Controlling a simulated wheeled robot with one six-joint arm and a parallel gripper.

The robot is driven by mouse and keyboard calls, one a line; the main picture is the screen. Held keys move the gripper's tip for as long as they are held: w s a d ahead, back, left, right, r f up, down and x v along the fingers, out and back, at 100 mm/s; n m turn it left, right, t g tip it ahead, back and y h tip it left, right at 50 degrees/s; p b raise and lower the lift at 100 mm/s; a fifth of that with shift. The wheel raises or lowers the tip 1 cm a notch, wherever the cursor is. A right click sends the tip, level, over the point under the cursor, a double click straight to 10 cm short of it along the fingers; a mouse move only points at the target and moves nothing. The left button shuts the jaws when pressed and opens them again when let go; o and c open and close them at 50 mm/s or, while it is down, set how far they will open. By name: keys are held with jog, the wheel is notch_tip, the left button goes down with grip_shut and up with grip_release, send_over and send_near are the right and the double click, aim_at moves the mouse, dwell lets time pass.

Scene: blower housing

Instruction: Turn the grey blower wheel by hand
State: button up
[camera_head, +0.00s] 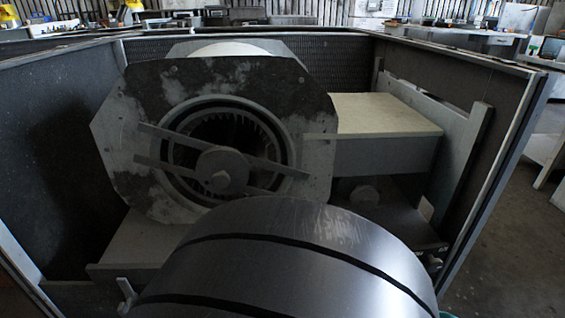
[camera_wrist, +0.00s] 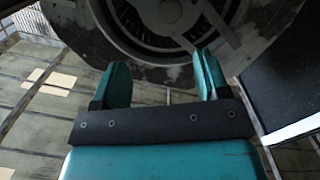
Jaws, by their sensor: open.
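The grey blower wheel (camera_head: 238,132) shows as a ring of vanes inside the round opening of the blower housing (camera_head: 285,95), whose front plate is pale and stained. Two slanted bars cross the opening and carry a round hub (camera_head: 221,170), covering part of the wheel. In the wrist view the wheel (camera_wrist: 164,42) is at the top, partly cut off by the frame edge. My gripper (camera_wrist: 161,65) has two teal fingers, open and empty, pointing towards the lower part of the opening. A gap to the wheel seems to remain, but its depth is unclear. The gripper is not visible in the head view.
Dark panel walls enclose the blower left, right (camera_head: 455,75) and behind. A box with a pale top (camera_head: 383,114) stands right of the housing. A motor-like round part (camera_head: 363,196) sits below it. My arm hides the front middle in the head view.

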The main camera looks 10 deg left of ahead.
jog(key=s+a, duration=0.1)
jog(key=p, duration=0.5)
send_near(219, 182)
jog(key=shift+n+t+y, duration=0.3)
jog(key=x, duration=0.9)
jog(key=shift+w+d+f, duration=0.2)
jog(key=shift+w+f, duration=0.05)
jog(key=shift+w+a, duration=0.2)
jog(key=shift+w, duration=0.4)
jog(key=c, duration=1.3)
